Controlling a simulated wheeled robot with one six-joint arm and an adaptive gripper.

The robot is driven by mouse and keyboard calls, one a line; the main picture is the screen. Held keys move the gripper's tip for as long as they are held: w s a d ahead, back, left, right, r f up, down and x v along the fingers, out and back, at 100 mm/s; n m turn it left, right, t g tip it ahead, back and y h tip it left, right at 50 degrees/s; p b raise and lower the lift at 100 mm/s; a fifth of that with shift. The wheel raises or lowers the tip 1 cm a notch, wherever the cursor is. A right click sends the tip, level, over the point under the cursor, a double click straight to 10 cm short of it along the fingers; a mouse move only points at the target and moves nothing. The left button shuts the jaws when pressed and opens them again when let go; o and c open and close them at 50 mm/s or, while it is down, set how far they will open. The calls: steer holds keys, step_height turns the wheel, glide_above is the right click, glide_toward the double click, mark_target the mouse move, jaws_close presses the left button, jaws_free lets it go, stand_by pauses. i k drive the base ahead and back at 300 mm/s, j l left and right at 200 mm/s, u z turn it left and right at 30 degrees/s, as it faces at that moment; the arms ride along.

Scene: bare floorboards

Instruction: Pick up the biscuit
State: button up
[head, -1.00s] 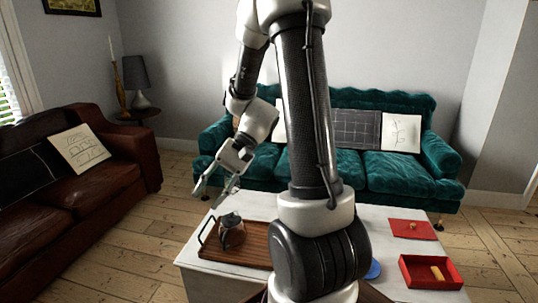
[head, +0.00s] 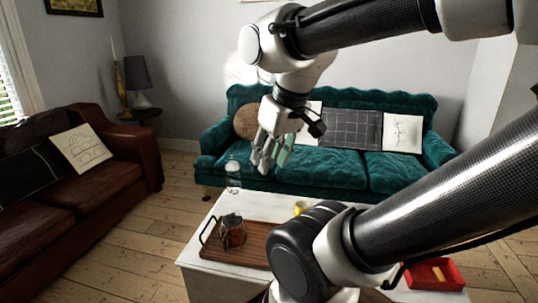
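A red open box (head: 452,284) sits at the right end of the white table, partly hidden by my arm. A small tan piece (head: 437,273) that looks like the biscuit lies inside it. My gripper (head: 268,165) hangs in the air over the far side of the table, in front of the teal sofa, fingers pointing down. Its fingers look apart with nothing between them. It is well to the left of the box and above it.
A wooden tray (head: 252,254) with a dark teapot (head: 232,232) stands on the table's left. A clear bottle (head: 233,175) stands behind it. A yellow item (head: 299,207) is partly hidden by my arm. The teal sofa (head: 335,170) is behind, the brown sofa (head: 90,200) left.

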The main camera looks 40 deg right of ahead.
mark_target(439, 275)
steer(key=l+z, duration=0.2)
steer(key=z, duration=0.25)
steer(key=l+z, duration=0.25)
steer(key=z, duration=0.15)
steer(key=l+z, duration=0.3)
steer(key=z, duration=0.15)
steer(key=l+z, duration=0.2)
steer(key=z, duration=0.25)
steer(key=i+l+z, duration=0.1)
steer(key=z, duration=0.45)
steer(key=k, duration=0.05)
